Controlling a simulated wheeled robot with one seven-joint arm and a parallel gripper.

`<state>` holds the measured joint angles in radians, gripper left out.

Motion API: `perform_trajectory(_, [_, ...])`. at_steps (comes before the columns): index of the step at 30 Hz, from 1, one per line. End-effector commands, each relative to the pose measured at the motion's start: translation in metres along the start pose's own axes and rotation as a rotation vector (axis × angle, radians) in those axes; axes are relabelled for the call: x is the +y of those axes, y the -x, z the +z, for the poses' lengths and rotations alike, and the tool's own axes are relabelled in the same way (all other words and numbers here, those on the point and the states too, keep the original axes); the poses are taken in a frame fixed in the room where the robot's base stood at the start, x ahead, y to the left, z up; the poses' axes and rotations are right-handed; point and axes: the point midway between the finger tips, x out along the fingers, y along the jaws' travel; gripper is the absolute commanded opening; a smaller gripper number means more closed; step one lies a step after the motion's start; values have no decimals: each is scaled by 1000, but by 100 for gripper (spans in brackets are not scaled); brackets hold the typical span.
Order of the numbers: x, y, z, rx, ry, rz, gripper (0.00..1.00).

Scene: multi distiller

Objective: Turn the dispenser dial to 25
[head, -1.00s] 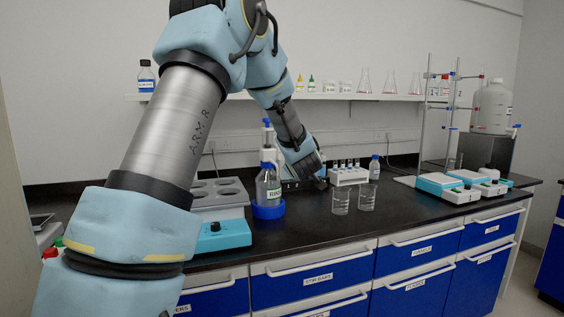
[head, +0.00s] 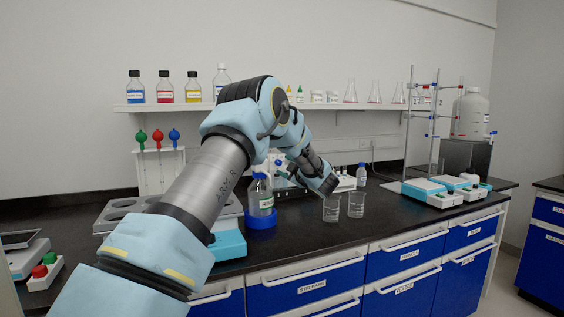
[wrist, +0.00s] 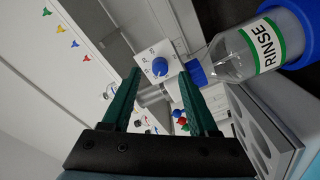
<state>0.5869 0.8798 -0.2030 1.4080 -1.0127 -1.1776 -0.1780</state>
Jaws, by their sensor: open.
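The dispenser dial is a blue knob (wrist: 160,67) on a white plate with small printed numbers, in the wrist view. I cannot tell which number it points at. In the head view, the bottle (head: 261,196) stands in a blue ring base (head: 261,221) behind my arm. My gripper (wrist: 160,76) is open, its two green fingers apart, with the dial showing between their tips. Contact cannot be judged. In the head view my fingers are hidden by my arm.
Two glass beakers (head: 331,210) (head: 356,206) stand right of the bottle near my wrist. A grey block with round wells (head: 110,218) and a blue-fronted unit (head: 228,246) are left. A shelf (head: 240,106) with bottles and flasks runs behind.

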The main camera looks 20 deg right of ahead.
Motion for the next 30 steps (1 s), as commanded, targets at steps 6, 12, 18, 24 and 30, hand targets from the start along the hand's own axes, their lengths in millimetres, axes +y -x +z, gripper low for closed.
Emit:
perform_trajectory(6, [1, -24, -1, 0, 0, 0, 60])
perform_trajectory(12, [0, -28, 0, 0, -1, 1, 60])
perform_trajectory(18, [0, -28, 0, 0, -1, 1, 55])
perform_trajectory(24, [0, -28, 0, 0, -1, 0, 33])
perform_trajectory(30, [0, -28, 0, 0, -1, 0, 10])
